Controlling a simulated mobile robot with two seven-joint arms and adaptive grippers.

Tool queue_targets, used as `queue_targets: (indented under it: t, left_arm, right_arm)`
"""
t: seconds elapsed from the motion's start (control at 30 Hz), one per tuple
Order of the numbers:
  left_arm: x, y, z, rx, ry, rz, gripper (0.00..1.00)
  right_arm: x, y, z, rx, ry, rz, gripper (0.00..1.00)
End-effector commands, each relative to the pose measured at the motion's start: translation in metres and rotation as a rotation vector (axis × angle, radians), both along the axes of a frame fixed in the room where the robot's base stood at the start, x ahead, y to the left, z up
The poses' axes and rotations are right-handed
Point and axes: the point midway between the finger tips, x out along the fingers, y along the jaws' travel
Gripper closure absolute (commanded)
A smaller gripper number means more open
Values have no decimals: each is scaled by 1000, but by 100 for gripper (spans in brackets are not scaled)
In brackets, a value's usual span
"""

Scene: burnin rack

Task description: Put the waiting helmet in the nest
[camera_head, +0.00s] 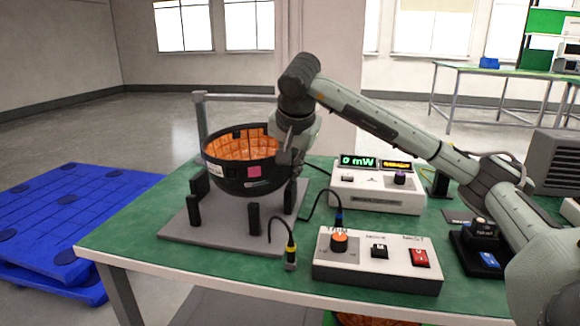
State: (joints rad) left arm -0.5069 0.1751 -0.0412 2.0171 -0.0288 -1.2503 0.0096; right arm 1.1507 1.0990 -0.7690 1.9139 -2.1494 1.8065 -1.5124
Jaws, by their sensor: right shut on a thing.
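The helmet (225,180) is a black bowl, open side up, with an orange gridded lining and a pink square on its side. It is over the nest, a grey plate (225,238) with several black upright posts. The helmet's underside is among or just above the post tops; I cannot tell whether it rests on them. My right gripper (289,158) comes down from above and is shut on the helmet's right rim; its fingertips are partly hidden. My left gripper is not in view.
A white meter box (375,200) with a green "0 mW" display stands right of the nest. A control box (375,272) with an orange knob and a red switch is in front. A cable with a plug (291,258) stands near the plate. Blue pallets (70,215) lie left of the green table (130,240).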

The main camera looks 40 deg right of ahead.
Motion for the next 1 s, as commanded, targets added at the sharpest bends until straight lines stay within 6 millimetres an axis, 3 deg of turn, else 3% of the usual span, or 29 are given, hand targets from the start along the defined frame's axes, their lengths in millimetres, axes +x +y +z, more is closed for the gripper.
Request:
queue_targets:
  t: [0.2,0.23,0.4,0.73,0.87,1.0]
  left_arm:
    - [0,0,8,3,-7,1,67]
    - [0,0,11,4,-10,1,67]
    - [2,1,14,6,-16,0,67]
    - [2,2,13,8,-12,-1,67]
    - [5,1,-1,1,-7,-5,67]
    - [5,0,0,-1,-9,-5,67]
  right_arm:
    - [0,0,-6,0,-3,-1,100]
    - [0,0,-7,0,0,0,87]
    - [0,0,-7,0,1,0,67]
    - [0,0,-3,0,-1,-1,67]
    - [-2,2,11,0,-5,0,67]
    - [-15,9,37,0,-8,1,67]
